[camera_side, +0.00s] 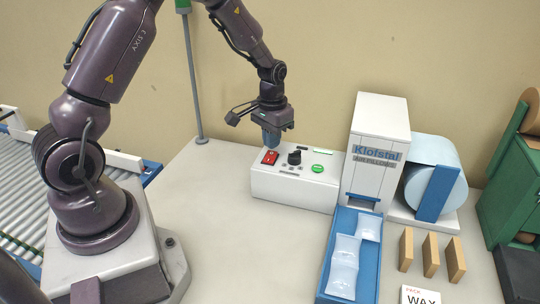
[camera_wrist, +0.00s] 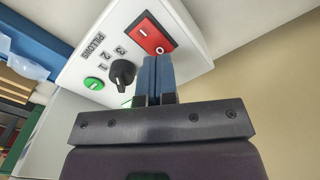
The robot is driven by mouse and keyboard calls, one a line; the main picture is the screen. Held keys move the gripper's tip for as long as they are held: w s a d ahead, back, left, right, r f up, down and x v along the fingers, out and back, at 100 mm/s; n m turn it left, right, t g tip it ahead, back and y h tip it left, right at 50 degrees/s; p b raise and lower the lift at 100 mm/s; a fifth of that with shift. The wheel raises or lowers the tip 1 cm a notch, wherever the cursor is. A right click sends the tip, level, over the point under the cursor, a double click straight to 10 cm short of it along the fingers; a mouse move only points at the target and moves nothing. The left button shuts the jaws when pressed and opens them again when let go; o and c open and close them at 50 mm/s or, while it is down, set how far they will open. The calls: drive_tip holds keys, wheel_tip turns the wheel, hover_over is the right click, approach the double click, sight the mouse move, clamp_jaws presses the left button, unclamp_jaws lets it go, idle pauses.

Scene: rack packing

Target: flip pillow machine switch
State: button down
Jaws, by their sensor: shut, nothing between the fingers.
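The pillow machine's white control box (camera_side: 262,184) stands on the table against the wall. It carries a red rocker switch (camera_side: 270,157), a black knob (camera_side: 294,157) and a green button (camera_side: 318,168). My gripper (camera_side: 271,140) is shut and empty, pointing down just above the box by the red switch. In the wrist view the blue fingers (camera_wrist: 155,65) are together, beside the lower end of the red switch (camera_wrist: 152,33), near its "O" mark. I cannot tell whether they touch it. The black knob (camera_wrist: 122,73) and green button (camera_wrist: 93,83) lie left of the fingers.
The white air-pillow machine (camera_side: 376,150) stands right of the box, with a film roll (camera_side: 436,170) beside it. A blue tray (camera_side: 326,270) holds several air pillows. Several tan blocks (camera_side: 430,254) and a wax box (camera_side: 420,296) are at front right. The table before the control box is clear.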

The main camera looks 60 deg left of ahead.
sight(264, 159)
drive_tip(key=shift+f, duration=1.05)
idle(0.4)
drive_tip(key=shift+r, duration=3.5)
drive_tip(key=s, duration=0.1)
drive_tip(key=s+d, duration=0.1)
drive_tip(key=shift+s+g, duration=0.3)
drive_tip(key=s+d+r+m+t, duration=0.1)
drive_tip(key=s+d+r+t, duration=0.2)
drive_tip(key=s+d+r, duration=0.3)
drive_tip(key=s+d+r+m+t, duration=0.2)
drive_tip(key=s+d+r, duration=0.4)
drive_tip(key=s+r, duration=0.4)
drive_tip(key=shift+s+d+r+t, duration=0.2)
drive_tip(key=shift+d+r+t, duration=0.15)
drive_tip(key=shift+r+t, duration=0.4)
